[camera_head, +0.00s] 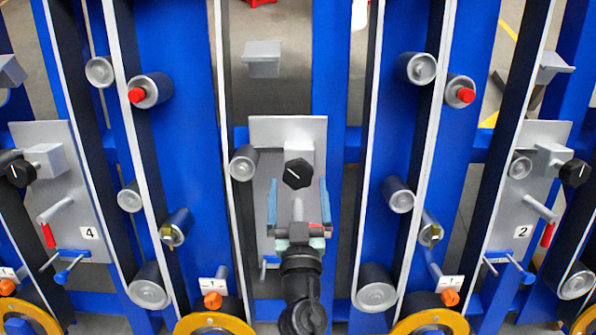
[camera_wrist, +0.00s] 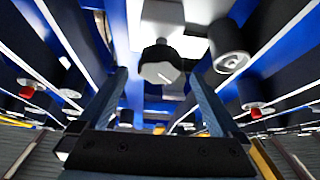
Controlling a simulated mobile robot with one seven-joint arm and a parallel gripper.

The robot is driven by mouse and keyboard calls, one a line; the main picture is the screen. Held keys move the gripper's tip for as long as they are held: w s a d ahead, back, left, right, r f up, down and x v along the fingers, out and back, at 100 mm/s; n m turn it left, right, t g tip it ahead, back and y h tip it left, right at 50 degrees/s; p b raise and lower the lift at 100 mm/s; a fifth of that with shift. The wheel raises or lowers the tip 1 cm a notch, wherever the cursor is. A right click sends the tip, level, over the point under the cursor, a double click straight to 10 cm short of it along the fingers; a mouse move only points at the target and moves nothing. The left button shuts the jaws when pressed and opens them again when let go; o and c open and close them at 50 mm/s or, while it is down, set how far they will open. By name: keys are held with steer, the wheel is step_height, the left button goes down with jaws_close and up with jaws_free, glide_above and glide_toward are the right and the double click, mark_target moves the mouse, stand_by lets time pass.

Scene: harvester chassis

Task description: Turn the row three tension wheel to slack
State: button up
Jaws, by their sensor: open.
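The row three tension wheel (camera_head: 298,173) is a black faceted knob with a white mark, on a grey block of the middle metal plate (camera_head: 262,128). This plate sits between the plates labelled 4 and 2; any number on it is hidden. My gripper (camera_head: 298,184) is open in front of the plate, its two blue fingers spread left and right, just below the knob in the picture. In the wrist view the knob (camera_wrist: 160,73) shows between the fingertips of my gripper (camera_wrist: 157,80), with a slanted white line on its face. I see no finger touching it.
Similar black knobs sit on plate 4 (camera_head: 20,173) and plate 2 (camera_head: 574,173). Grey rollers (camera_head: 244,162) (camera_head: 398,194) and blue uprights (camera_head: 330,60) flank the middle plate. Yellow rings (camera_head: 215,324) stand low in front. A grey bracket (camera_head: 263,58) juts out above.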

mark_target(298, 178)
steer(key=shift+w, duration=1.85)
steer(key=shift+c, duration=0.3)
steer(key=c, duration=1.3)
steer(key=shift+o, duration=0.2)
steer(key=shift+r+p, duration=0.1)
steer(key=shift+p, duration=0.35)
